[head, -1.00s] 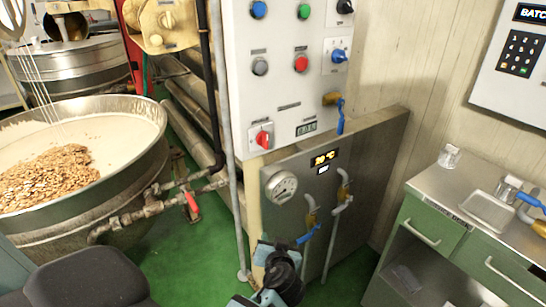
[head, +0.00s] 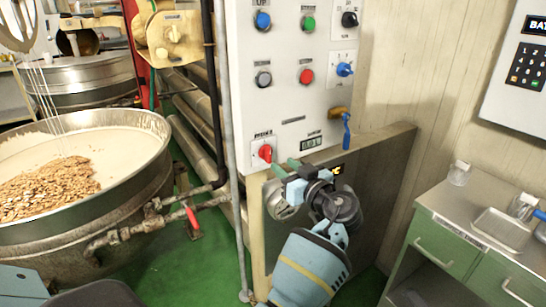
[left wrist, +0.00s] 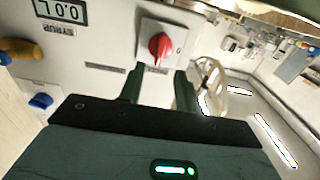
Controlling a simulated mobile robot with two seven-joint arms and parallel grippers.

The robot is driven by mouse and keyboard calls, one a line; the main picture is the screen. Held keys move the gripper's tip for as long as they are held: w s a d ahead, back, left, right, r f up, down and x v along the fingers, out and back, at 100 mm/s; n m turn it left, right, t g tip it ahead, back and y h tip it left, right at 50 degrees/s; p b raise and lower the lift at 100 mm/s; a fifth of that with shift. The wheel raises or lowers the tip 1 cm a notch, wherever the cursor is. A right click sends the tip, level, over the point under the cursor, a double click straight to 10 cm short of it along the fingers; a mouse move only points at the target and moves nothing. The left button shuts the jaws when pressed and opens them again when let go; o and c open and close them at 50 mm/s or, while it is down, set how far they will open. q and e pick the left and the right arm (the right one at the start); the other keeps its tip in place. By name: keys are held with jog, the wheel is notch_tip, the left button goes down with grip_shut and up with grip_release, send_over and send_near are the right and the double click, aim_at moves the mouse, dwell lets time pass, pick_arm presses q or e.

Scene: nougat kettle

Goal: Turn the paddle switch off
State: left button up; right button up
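The paddle switch is a red rotary knob (head: 265,152) on a white square plate at the lower left of the control panel. In the left wrist view the red knob (left wrist: 160,46) sits just beyond the fingertips, its grip bar roughly upright in that picture. My left gripper (head: 284,165) is right beside the knob, at its lower right in the head view. Its two green fingers are apart with nothing between them, and the left wrist view also shows the gripper (left wrist: 158,82) open. I cannot tell if a finger touches the knob. My right gripper is not in view.
The panel (head: 290,70) carries several other knobs and buttons, and a blue-handled valve (head: 346,130) right of the switch. A grey pipe (head: 232,200) runs down its left edge. A kettle of nuts (head: 160,190) stands left; a green cabinet (head: 440,240) stands right.

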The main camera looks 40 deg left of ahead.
aim_at(270, 155)
pick_arm(q)
jog(key=p+x, duration=0.1)
jog(key=x, duration=0.4)
jog(key=shift+r, duration=0.15)
jog(key=shift+w+a, duration=0.3)
jog(key=shift+a, duration=0.4)
jog(key=shift+c, duration=0.3)
grip_shut()
